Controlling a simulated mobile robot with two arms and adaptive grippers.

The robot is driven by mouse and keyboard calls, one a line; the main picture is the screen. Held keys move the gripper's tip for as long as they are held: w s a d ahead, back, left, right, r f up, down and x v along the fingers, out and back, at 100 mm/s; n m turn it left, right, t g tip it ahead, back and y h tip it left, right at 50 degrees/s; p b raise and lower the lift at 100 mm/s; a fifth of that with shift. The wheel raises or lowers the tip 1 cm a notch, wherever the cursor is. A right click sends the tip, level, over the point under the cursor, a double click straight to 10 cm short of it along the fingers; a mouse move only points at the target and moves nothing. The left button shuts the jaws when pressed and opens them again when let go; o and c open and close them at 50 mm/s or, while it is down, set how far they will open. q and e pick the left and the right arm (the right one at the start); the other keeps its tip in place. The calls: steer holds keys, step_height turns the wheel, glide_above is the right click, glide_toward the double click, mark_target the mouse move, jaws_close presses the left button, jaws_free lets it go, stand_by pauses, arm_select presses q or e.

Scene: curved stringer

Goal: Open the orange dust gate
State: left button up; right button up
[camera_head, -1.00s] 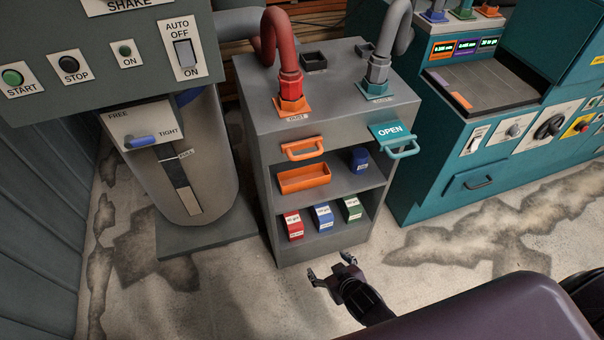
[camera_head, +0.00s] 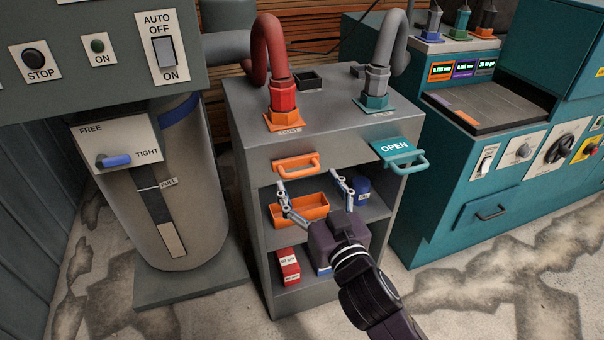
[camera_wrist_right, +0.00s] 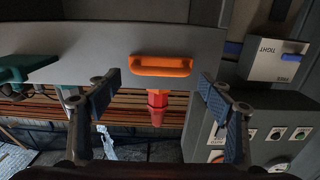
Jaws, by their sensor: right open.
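The orange dust gate's handle (camera_head: 297,165) sits against the front of the grey cabinet, below the red hose; no orange plate with a label shows pulled out. In the right wrist view, which is upside down, the orange handle (camera_wrist_right: 160,66) lies between and beyond my fingers. My right gripper (camera_head: 309,183) is open and empty, in front of the cabinet's shelves and slightly below and right of the handle, not touching it. Its spread fingers also show in the right wrist view (camera_wrist_right: 159,88). My left gripper is not in view.
A teal gate (camera_head: 398,152) beside it is pulled out, showing "OPEN". An orange bin (camera_head: 308,212) and a blue container (camera_head: 361,188) stand on the upper shelf, boxes (camera_head: 288,266) below. A dust drum (camera_head: 185,200) stands left, a teal machine (camera_head: 450,190) right.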

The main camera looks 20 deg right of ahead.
mark_target(303, 174)
steer(key=shift+w+a+f, duration=0.1)
steer(key=shift+w, duration=2.15)
